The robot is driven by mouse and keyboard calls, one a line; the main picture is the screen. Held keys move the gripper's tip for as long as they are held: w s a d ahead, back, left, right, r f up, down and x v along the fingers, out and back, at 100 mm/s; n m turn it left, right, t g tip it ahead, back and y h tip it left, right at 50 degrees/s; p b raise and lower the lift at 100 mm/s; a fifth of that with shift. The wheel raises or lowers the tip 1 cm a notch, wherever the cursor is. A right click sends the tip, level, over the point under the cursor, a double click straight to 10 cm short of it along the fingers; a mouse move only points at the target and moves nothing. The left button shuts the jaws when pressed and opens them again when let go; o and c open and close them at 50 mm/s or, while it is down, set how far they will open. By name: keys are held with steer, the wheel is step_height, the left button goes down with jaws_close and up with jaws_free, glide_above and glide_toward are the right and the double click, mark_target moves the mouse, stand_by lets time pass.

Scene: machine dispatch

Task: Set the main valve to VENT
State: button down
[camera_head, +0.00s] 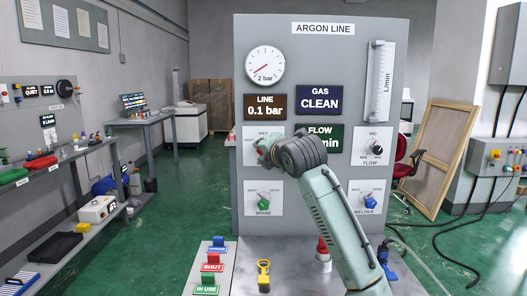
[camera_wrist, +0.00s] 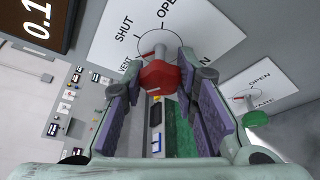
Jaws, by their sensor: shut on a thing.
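The main valve's red knob (camera_wrist: 160,75) stands out from a white label plate (camera_wrist: 210,40) in the wrist view. In the head view my gripper (camera_head: 264,148) is at the upper left plate (camera_head: 249,135) of the ARGON LINE panel (camera_head: 323,60), and my wrist hides the knob.
The green SPARE knob (camera_head: 263,201) is below and the blue WELDER knob (camera_head: 370,201) lower right. A black FLOW knob (camera_head: 376,149) is at right. LINE display (camera_head: 265,107) reads 0.1 bar; GAS display (camera_head: 319,99) reads CLEAN. SHUT (camera_head: 212,263) and IN USE (camera_head: 207,285) tags stand below.

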steer(key=c, duration=1.2)
jaws_free()
steer(key=shift+c, duration=0.2)
steer(key=v, duration=1.2)
